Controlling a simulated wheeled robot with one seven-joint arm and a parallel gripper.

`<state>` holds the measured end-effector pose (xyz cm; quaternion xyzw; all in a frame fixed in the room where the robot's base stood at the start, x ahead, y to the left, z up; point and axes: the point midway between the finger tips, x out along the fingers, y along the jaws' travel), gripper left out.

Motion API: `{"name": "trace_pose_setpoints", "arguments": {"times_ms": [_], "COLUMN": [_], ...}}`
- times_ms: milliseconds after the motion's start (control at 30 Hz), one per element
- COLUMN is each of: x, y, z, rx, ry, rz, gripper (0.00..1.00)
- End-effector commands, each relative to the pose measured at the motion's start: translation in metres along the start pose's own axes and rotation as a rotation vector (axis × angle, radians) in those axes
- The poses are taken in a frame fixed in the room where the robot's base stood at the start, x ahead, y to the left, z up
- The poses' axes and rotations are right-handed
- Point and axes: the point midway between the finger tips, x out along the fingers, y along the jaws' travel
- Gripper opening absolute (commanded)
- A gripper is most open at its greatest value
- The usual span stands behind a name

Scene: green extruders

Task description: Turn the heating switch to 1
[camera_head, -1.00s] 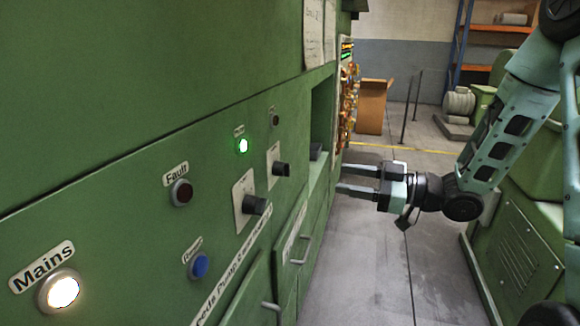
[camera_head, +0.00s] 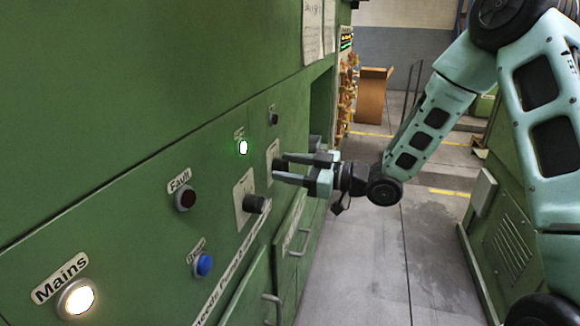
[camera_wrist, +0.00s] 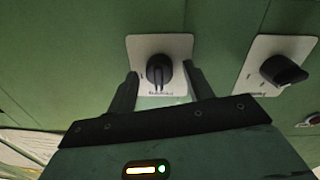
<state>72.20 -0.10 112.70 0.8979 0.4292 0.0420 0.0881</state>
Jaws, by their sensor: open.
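A black rotary switch (camera_wrist: 159,70) on a white plate (camera_wrist: 176,44) sits on the green panel. In the wrist view its knob lies between my two open fingers, with a gap on each side. Its label is too small to read. In the head view my gripper (camera_head: 281,166) is at the farther of two switch plates (camera_head: 271,152) and mostly hides that knob. A second black rotary switch (camera_head: 254,204) on its own plate is nearer in the head view; it also shows at the right of the wrist view (camera_wrist: 284,70). I cannot tell which one is labelled heating.
The panel also carries a lit Mains lamp (camera_head: 76,298), a dark Fault lamp (camera_head: 185,198), a blue button (camera_head: 202,264) and a lit green lamp (camera_head: 243,147). Drawer handles (camera_head: 272,306) stick out below. The floor (camera_head: 370,265) right of the panel is clear.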

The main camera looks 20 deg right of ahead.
Motion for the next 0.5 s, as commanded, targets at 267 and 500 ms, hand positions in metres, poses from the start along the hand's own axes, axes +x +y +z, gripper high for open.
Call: {"name": "trace_pose_setpoints", "arguments": {"times_ms": [267, 500], "x": [-0.0003, -0.0005], "y": [0.0000, 0.0001], "z": [0.0000, -0.0004], "rx": [0.000, 0.009], "ry": [0.000, 0.000], "rz": [0.000, 0.000], "gripper": [0.07, 0.07]}}
